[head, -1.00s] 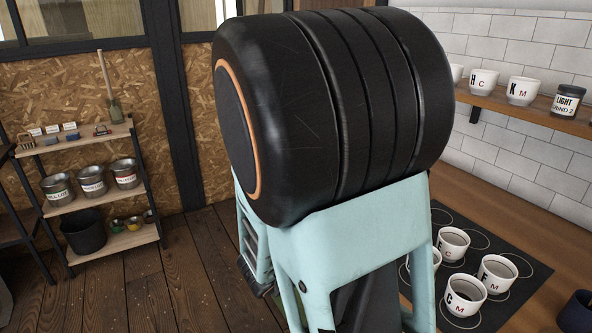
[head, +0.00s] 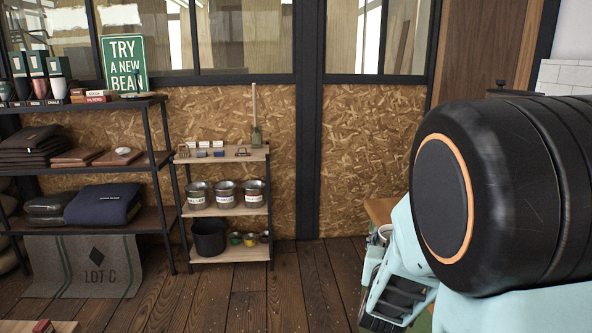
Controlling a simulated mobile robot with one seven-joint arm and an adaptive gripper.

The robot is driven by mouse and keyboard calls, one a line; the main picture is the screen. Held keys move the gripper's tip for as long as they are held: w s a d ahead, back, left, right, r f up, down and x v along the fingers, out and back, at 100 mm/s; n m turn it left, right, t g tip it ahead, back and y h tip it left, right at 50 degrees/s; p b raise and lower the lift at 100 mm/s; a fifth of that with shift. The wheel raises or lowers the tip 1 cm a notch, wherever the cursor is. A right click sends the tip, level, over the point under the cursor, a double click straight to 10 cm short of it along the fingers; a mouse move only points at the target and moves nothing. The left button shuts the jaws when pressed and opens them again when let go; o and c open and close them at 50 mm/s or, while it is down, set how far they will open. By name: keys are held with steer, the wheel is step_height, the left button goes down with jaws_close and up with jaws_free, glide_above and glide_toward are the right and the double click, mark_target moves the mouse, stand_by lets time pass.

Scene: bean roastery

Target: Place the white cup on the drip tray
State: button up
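A small white, round-rimmed thing (head: 384,232) shows just left of my arm in the head view. I see no drip tray in this view. My black and pale blue arm fills the right side.
A dark shelf rack (head: 161,160) with folded cloths stands at the left. A low wooden shelf (head: 228,211) with metal buckets stands in the middle. A green sign (head: 124,62) is above the rack. The plank floor (head: 300,280) in the middle is clear.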

steer(key=w+a+f+n+t+y, duration=0.1)
steer(key=a+f+n+y, duration=0.15)
steer(key=a, duration=0.25)
steer(key=w+a+f+n+y, duration=0.1)
steer(key=w+a+n+y, duration=0.1)
steer(key=a+y, duration=0.15)
step_height(320, 180, up, 14)
steer(key=a+p, duration=0.1)
steer(key=p, duration=1.2)
steer(key=shift+s+f, duration=0.25)
